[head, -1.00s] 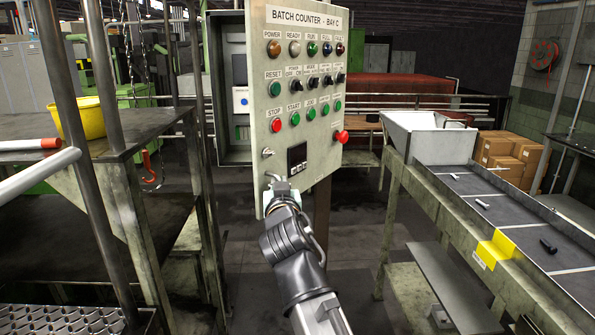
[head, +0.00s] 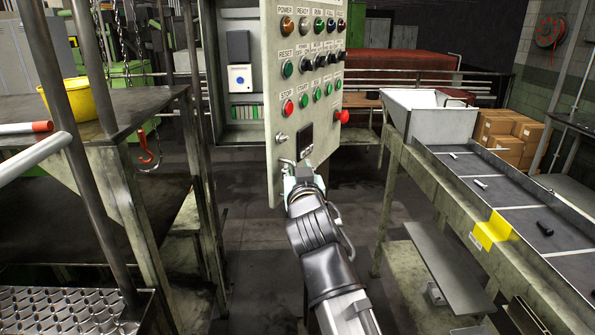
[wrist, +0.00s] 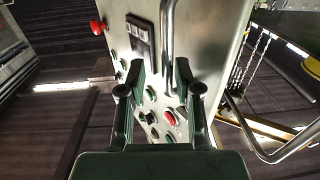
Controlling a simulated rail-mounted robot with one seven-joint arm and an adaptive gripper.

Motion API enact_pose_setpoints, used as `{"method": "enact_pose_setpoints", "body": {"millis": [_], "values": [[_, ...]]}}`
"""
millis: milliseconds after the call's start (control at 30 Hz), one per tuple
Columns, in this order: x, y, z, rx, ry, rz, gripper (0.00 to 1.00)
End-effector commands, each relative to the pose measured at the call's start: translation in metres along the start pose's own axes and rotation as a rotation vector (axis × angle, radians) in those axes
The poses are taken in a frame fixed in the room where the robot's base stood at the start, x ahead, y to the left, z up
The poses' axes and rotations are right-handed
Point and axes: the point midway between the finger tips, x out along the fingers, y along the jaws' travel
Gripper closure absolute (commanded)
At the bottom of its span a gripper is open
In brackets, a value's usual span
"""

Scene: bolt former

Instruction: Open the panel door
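The panel door (head: 308,130), a grey plate with rows of buttons and switches, stands swung out from its cabinet (head: 206,75). Its handle edge is toward me, and a gap shows the cabinet's inside. A bent metal handle (head: 286,163) sits low on the door's left part; it also shows in the wrist view as a shiny bar (wrist: 167,45). My gripper (head: 299,173) is at this handle. In the wrist view my gripper's fingers (wrist: 160,80) stand apart, with the bar between them, close to the right finger. Contact is not clear.
Inside the cabinet are a grey unit (head: 238,62) and green terminals (head: 247,112). A red knob (head: 341,116) juts from the door's right edge. A conveyor (head: 490,195) with a hopper (head: 428,115) stands right. A workbench (head: 120,150) and posts stand left. Floor between them is clear.

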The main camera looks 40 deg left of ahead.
Motion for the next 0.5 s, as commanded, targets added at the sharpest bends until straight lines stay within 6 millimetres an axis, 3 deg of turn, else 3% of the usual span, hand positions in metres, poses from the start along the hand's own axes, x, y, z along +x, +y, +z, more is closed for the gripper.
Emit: {"method": "enact_pose_setpoints", "body": {"millis": [333, 500], "values": [[-0.003, -0.002, -0.002, 0.001, 0.007, -0.005, 0.65], [-0.015, -0.001, -0.001, 0.001, 0.007, -0.005, 0.65]]}}
